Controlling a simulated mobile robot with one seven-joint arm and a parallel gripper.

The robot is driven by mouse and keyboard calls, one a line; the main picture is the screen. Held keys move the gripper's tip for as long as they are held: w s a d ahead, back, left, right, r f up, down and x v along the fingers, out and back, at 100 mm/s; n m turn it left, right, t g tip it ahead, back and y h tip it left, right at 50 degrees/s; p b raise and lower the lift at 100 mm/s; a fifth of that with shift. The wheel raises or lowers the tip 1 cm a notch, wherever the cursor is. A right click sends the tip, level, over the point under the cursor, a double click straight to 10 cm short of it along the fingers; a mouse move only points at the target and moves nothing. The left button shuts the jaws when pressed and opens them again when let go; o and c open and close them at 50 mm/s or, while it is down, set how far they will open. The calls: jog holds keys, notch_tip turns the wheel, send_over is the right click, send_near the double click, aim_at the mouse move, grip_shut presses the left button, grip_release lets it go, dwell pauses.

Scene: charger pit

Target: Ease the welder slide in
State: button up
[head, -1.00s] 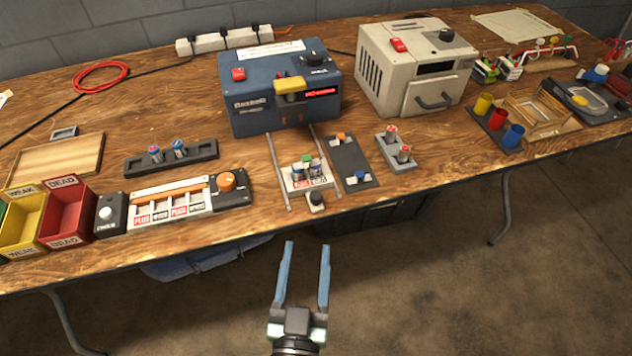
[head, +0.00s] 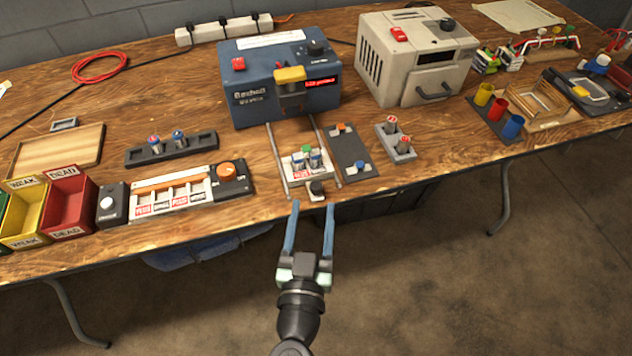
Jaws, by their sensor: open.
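The blue welder box (head: 279,84) stands at the back middle of the table, with a yellow block on its front and a lit red display. Two thin rails (head: 276,158) run from its front toward the table's front edge. The slide (head: 305,164), a small white-fronted carriage holding several battery cells, sits between the rails, out in front of the welder. A black knob (head: 317,189) is on the slide's near end. My gripper (head: 313,205) is open and empty, its two blue fingers pointing at the knob. The fingertips are close to the knob; I cannot tell if they touch it.
A dark plate (head: 351,157) and a grey holder with cells (head: 396,152) lie right of the rails. A battery tester (head: 190,194) lies left. A beige oven-like box (head: 415,62) stands behind right. The table's front edge is just below the slide.

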aim_at(315, 190)
jog(key=shift+w+d, duration=0.2)
jog(key=shift+w, duration=1.45)
jog(key=shift+w+d, duration=0.2)
jog(key=shift+w, duration=1.45)
jog(key=shift+c, duration=0.3)
grip_shut()
